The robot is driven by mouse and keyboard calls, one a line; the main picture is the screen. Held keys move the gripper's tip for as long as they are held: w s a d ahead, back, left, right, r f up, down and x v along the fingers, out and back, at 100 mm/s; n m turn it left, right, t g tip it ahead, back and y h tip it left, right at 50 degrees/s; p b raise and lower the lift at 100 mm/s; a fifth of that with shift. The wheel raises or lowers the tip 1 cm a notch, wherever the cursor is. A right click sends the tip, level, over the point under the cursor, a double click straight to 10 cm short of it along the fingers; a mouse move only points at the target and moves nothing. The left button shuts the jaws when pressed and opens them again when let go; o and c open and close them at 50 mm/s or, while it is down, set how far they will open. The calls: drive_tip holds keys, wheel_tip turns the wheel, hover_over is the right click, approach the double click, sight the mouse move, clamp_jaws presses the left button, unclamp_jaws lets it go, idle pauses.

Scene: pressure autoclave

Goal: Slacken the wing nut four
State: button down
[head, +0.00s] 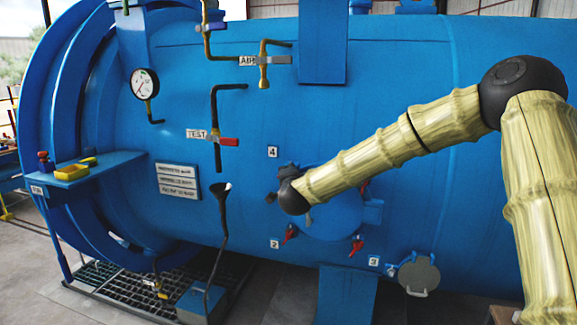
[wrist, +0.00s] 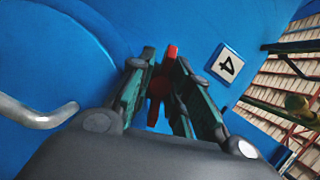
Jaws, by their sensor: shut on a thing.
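Wing nut four (wrist: 157,88) is red and sits beside the white label 4 (wrist: 229,64) in the wrist view. My gripper (wrist: 163,72) is shut on it, with one finger on each side and the red wings showing between them. In the head view my gripper (head: 287,172) is at the upper left of the round blue hatch (head: 332,215), below label 4 (head: 272,151). My wrist hides the nut there.
Other red wing nuts sit around the hatch: one by label 2 (head: 290,233) and one at lower right (head: 357,243). A bent grey handle (wrist: 40,115) is left of my gripper in the wrist view. Red-handled TEST valve (head: 228,141) and a funnel pipe (head: 221,190) stand to the left.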

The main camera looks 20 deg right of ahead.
drive_tip(key=n+g+p, duration=0.1)
drive_tip(key=n+p, duration=0.2)
drive_tip(key=p, duration=0.1)
drive_tip(key=n+g+h+p, duration=0.1)
drive_tip(key=n+g+p, duration=0.1)
drive_tip(key=p, duration=0.3)
drive_tip(key=shift+n+h, duration=0.3)
drive_tip(key=shift+n, duration=0.3)
drive_tip(key=shift+f, duration=0.2)
drive_tip(key=c, duration=1.3)
unclamp_jaws()
drive_tip(key=shift+r, duration=0.1)
drive_tip(key=v, duration=1.2)
drive_tip(key=shift+w+a, duration=0.1)
drive_tip(key=shift+a, duration=0.1)
